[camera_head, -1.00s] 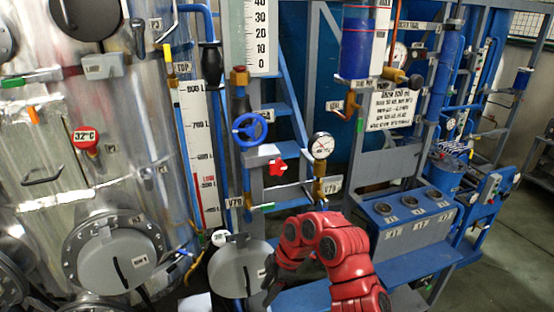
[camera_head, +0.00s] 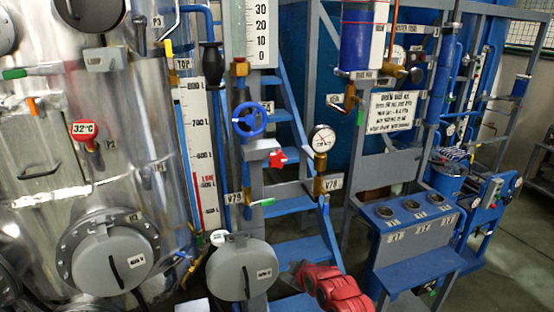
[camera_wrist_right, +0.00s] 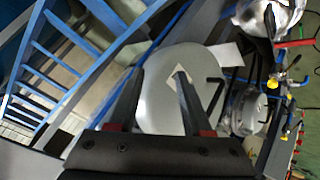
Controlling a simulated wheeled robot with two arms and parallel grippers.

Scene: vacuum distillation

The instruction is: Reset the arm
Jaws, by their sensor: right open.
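My right arm (camera_head: 335,288), with red links, shows at the bottom edge of the head view, low in front of the blue steps. Its gripper is barely visible there. In the right wrist view the two dark fingers of my right gripper (camera_wrist_right: 158,78) stand apart with nothing between them. Beyond them is a large round grey cover (camera_wrist_right: 155,110) with a small white label and a dark bent handle; I cannot tell whether they touch it. A similar grey cover (camera_head: 238,272) shows in the head view, left of my arm. My left gripper is not in view.
A blue handwheel valve (camera_head: 249,120), a pressure gauge (camera_head: 322,138) and a red valve handle (camera_head: 278,158) are above my arm. A blue box with dials (camera_head: 415,232) stands right. A large metal tank (camera_head: 120,190) fills the left. Open floor (camera_head: 505,255) lies at the right.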

